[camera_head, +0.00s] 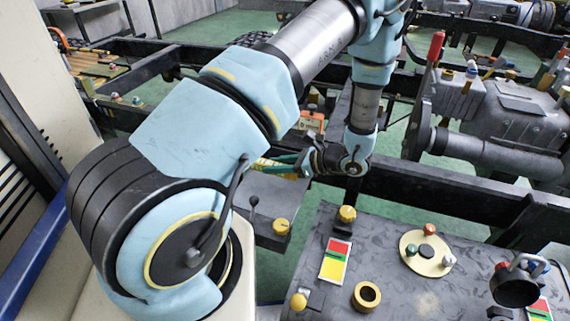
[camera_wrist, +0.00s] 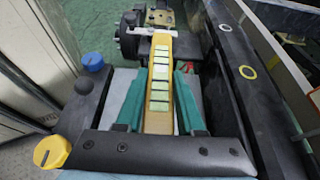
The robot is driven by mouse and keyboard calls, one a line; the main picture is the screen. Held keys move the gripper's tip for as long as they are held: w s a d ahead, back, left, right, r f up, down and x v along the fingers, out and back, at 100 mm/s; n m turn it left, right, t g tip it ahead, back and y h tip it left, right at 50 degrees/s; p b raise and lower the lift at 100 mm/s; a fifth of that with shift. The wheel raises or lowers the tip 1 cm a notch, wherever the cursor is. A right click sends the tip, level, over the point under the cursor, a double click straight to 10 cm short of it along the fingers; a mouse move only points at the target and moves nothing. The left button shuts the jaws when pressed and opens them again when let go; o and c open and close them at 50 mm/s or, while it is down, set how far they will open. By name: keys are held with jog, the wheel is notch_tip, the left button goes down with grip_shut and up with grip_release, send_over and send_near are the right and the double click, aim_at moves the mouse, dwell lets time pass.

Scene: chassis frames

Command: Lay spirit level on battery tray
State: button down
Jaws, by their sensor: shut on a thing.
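My gripper (camera_wrist: 160,82) is shut on the spirit level (camera_wrist: 160,60), a long yellow bar with a row of pale green windows. Its green fingers lie along both sides of the bar, and the bar points away from my wrist. In the head view my gripper (camera_head: 282,164) and part of the yellow level (camera_head: 262,166) show behind my arm, which hides the rest. A flat grey surface (camera_wrist: 207,98) lies beneath the fingers in the wrist view; I cannot tell whether it is the battery tray, or whether the level touches it.
A dark box top (camera_head: 390,270) at lower right carries a yellow knob (camera_head: 347,214), a red-yellow label (camera_head: 335,258) and a round plate (camera_head: 427,252). Black chassis rails (camera_head: 440,190) run behind.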

aim_at(276, 191)
jog(key=shift+f+b, duration=2.2)
jog(key=shift+f, duration=1.05)
jog(key=shift+f+b, duration=0.45)
jog(key=shift+f, duration=0.1)
jog(key=shift+c, duration=2.2)
grip_release()
jog(key=b+v, duration=0.1)
jog(key=v, duration=1)
jog(key=s+a+r+n+g+h+p, duration=0.1)
jog(key=a+r+n+h+p, duration=0.3)
jog(key=a+r+n, duration=0.5)
jog(key=s+a+r+n+g+h+p, duration=0.2)
jog(key=a+r+n+h, duration=0.6)
jog(key=r+n, duration=0.5)
notch_tip(276, 191, up, 2)
jog(key=shift+s+a+r+g+p, duration=0.1)
jog(key=shift+s+a+g+p, duration=0.2)
jog(key=shift+a+g+p, duration=0.5)
